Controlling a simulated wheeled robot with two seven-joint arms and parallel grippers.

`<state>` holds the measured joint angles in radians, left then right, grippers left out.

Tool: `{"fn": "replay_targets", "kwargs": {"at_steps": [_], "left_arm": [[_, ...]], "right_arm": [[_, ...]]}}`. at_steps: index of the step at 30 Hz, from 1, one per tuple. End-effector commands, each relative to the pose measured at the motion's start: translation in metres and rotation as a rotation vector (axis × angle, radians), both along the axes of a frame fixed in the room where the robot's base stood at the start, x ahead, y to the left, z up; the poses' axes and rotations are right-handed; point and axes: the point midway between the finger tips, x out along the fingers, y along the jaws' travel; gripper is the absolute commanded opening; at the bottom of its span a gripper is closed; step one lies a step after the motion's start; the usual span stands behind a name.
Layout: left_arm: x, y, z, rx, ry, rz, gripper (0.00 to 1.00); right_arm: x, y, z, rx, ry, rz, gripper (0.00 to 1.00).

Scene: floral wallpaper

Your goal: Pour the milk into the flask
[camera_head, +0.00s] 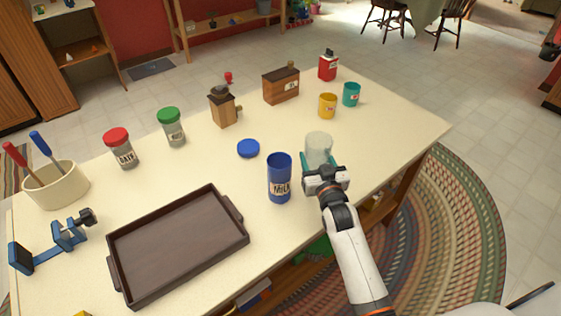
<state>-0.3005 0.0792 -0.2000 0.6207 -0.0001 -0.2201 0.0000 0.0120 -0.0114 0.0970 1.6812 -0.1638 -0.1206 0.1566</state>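An upright blue cylindrical container (280,180) lettered "MILK" stands near the table's front edge. Its top looks open, and its inside is too dark to read. A pale, whitish cylinder (318,147) like a glass stands upright just to its right and behind. The view does not settle which of the two is the flask. A round blue lid (248,148) lies flat on the table behind the blue container. My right gripper (326,163) is at the pale cylinder's near side, teal fingers spread; the right finger looks apart from it. The gripper hides its lower part. My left gripper is out of view.
A dark brown tray (240,240) lies empty at the front. Red-lidded (122,147) and green-lidded (172,127) jars, a wooden grinder (222,106) and a wooden box (281,85) stand behind. Yellow (327,106) and teal (351,95) cups stand at the back right.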

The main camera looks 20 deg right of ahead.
Motion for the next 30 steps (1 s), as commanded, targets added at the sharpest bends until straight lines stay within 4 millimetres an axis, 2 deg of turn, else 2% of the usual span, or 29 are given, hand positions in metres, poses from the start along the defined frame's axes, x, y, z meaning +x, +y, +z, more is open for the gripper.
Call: {"fn": "replay_targets", "kwargs": {"at_steps": [7,21,30], "left_arm": [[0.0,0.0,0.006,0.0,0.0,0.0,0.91],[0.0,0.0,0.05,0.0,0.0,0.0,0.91],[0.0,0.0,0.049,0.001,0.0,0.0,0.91]], "right_arm": [[0.0,0.0,0.006,-0.004,0.0,0.0,0.26],[0.0,0.0,0.051,-0.006,0.002,0.0,0.26],[0.0,0.0,0.05,-0.006,0.002,0.0,0.26]]}}
